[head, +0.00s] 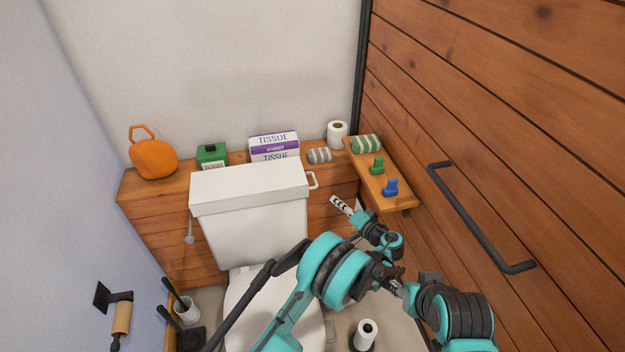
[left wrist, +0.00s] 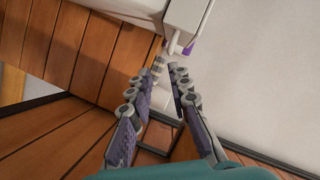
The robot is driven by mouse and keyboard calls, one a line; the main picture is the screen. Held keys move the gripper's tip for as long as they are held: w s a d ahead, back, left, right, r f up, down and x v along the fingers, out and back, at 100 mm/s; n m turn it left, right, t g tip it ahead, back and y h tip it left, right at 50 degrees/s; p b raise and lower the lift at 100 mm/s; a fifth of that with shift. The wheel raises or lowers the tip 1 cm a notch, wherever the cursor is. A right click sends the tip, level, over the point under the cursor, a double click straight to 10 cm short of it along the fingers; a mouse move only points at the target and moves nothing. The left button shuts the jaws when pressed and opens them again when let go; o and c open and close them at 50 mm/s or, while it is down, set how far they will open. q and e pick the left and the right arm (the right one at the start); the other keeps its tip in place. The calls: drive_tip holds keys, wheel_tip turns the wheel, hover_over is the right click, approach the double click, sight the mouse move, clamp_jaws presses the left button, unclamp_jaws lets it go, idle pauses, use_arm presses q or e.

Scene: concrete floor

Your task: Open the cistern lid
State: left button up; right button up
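The white cistern (head: 255,235) stands against the wooden ledge, with its white lid (head: 248,188) lying flat on top, closed. A white loop handle (head: 313,181) sticks out from the lid's right side. In the left wrist view a corner of the cistern and lid (left wrist: 183,18) shows at the top, beyond the fingertips. My left gripper (head: 340,205) is to the right of the cistern, a little below the handle and apart from it. In the left wrist view its fingers (left wrist: 169,66) are parted by a narrow gap with nothing between them. My right gripper does not show.
The ledge holds an orange container (head: 153,158), a green box (head: 212,156), tissue boxes (head: 274,146) and a paper roll (head: 338,132). A small shelf (head: 376,182) with little items sits right of my gripper. A wooden wall with a dark bar (head: 470,220) bounds the right side.

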sight(315, 179)
use_arm(q)
drive_tip(key=b+x, duration=0.1)
drive_tip(key=x, duration=0.4)
drive_tip(key=r+b+x, duration=0.1)
drive_tip(key=b+x, duration=0.1)
drive_tip(key=x, duration=0.2)
drive_tip(key=r+b+x, duration=0.1)
drive_tip(key=x, duration=0.4)
drive_tip(key=shift+w+a+b, duration=0.3)
drive_tip(key=shift+w+a, duration=0.05)
drive_tip(key=shift+w, duration=0.1)
clamp_jaws()
